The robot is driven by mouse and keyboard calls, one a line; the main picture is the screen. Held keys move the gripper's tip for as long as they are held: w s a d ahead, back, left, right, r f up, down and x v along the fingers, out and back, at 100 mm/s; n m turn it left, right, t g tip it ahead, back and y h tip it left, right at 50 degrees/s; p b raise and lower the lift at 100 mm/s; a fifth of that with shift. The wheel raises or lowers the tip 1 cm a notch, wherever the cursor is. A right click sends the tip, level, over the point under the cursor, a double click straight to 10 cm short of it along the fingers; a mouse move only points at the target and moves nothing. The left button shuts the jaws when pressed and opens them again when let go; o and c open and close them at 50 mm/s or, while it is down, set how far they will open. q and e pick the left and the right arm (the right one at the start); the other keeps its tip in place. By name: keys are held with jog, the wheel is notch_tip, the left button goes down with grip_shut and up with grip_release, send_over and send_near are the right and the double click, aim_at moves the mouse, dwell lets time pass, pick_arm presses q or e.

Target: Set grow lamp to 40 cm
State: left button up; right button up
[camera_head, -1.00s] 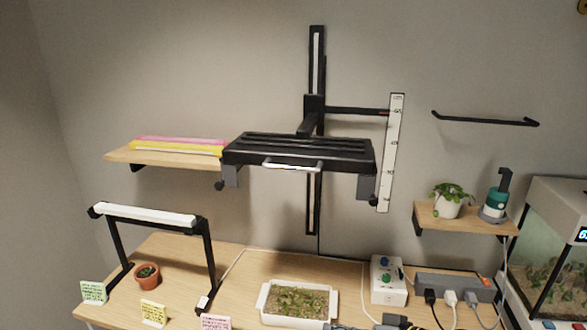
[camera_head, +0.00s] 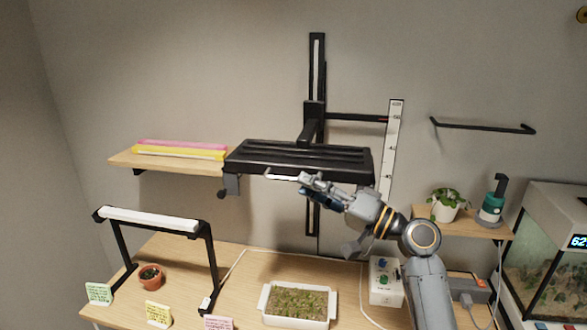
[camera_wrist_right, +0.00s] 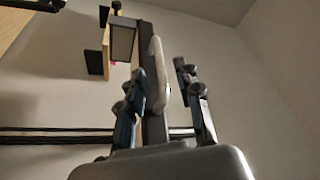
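The grow lamp (camera_head: 300,157) is a wide black ribbed fixture on a vertical black wall rail (camera_head: 317,68). A light bar handle (camera_head: 282,177) runs along its front lower edge. A thin black pointer arm (camera_head: 355,117) reaches right from its carriage to a white height scale (camera_head: 395,115), level with an upper mark; the numbers are too small to read surely. My right gripper (camera_head: 308,188) is at the handle's right part, hiding it. In the wrist view its fingers (camera_wrist_right: 160,100) are apart, with the handle (camera_wrist_right: 157,65) between them. My left gripper is not in view.
A wooden shelf (camera_head: 122,158) with pink and yellow items is left of the lamp. Below are a white seedling tray (camera_head: 332,305), a small bench lamp (camera_head: 148,218) and a white control box (camera_head: 382,292). A plant shelf (camera_head: 480,226) and a tank (camera_head: 560,240) stand right.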

aim_at(294, 180)
jog(key=shift+p+x, duration=0.7)
jog(key=shift+x, duration=1.55)
jog(key=shift+f, duration=0.1)
jog(key=shift+c, duration=0.2)
grip_shut()
